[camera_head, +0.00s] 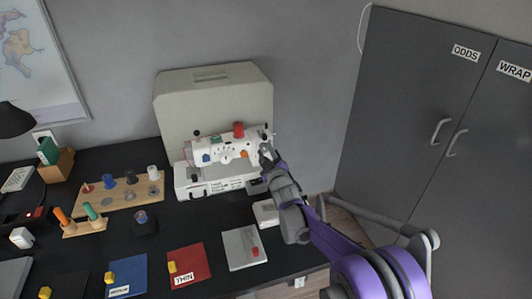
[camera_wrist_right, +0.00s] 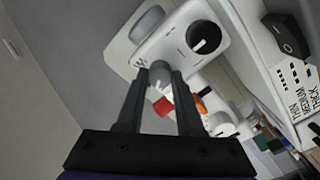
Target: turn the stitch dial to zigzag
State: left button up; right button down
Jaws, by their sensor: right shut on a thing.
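The white sewing machine (camera_head: 215,182) stands on the dark desk in front of its beige cover. My right gripper (camera_head: 266,154) reaches its right end. In the right wrist view my right gripper (camera_wrist_right: 160,72) is shut on a grey round knob (camera_wrist_right: 158,76) between its fingertips. Small zigzag-like marks show on the white housing beside this knob; I cannot read its setting. A black dial with a white pointer mark (camera_wrist_right: 204,38) sits apart from the fingers on the same housing. The gripper and arm hide part of the machine's right end in the head view. My left gripper is out of view.
A red spool (camera_head: 238,130) stands on top of the machine. A wooden spool rack (camera_head: 125,193) is to the left. Blue, red (camera_head: 189,262) and grey cloth squares lie in front. A grey cabinet (camera_head: 410,100) stands at the right.

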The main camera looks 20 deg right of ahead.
jog(key=m, duration=0.3)
jog(key=shift+m, duration=0.3)
jog(key=m, duration=0.2)
jog(key=shift+m, duration=0.4)
jog(key=m+b, duration=0.1)
jog(key=m, duration=0.4)
jog(key=shift+b, duration=0.3)
jog(key=shift+m, duration=0.3)
jog(key=c, duration=0.5)
grip_release()
jog(key=shift+c, duration=0.2)
